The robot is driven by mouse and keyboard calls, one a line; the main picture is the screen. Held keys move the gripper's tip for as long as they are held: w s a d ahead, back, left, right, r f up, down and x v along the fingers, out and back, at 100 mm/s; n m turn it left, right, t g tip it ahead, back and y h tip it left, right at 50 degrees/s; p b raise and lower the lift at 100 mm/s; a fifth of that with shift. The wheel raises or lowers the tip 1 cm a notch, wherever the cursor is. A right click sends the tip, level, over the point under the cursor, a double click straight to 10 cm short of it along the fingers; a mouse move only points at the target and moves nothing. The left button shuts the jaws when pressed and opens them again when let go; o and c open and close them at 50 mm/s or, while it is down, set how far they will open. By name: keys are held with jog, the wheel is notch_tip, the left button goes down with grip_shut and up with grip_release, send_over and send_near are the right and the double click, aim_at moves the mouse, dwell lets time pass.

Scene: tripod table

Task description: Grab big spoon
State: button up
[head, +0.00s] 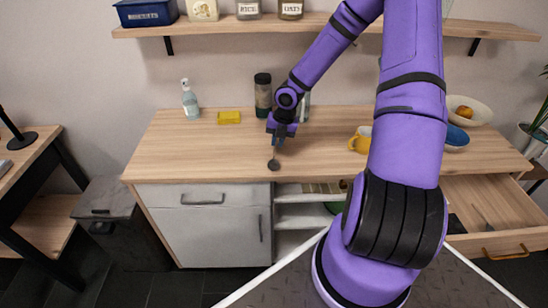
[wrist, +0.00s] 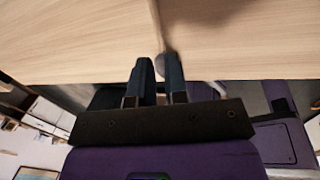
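The big spoon shows in the head view with its dark round end (head: 274,165) near the front edge of the wooden counter. A thin handle runs back from it toward my gripper (head: 277,141), which points down just behind the round end. In the wrist view the two dark fingers of my gripper (wrist: 158,75) are close together with a narrow gap. The spoon's thin shaft and greyish end (wrist: 166,63) show at the fingertips, in line with that gap. The fingers hide part of it, and I cannot tell whether they press on it.
On the counter (head: 190,150) stand a soap bottle (head: 190,101), a yellow sponge (head: 229,117), a dark-lidded jar (head: 263,95) and a yellow mug (head: 360,140). A drawer (head: 490,220) is open at the right. A shelf (head: 220,27) hangs above.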

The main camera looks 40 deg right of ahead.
aim_at(274, 153)
jog(key=shift+w+a+f, duration=0.15)
jog(key=shift+w+f, duration=0.05)
jog(key=shift+f, duration=1.1)
jog(key=shift+w+a+f, duration=0.1)
jog(key=shift+w+f, duration=0.1)
jog(key=shift+f, duration=1.05)
jog(key=shift+c, duration=0.5)
grip_shut()
jog(key=shift+r, duration=0.15)
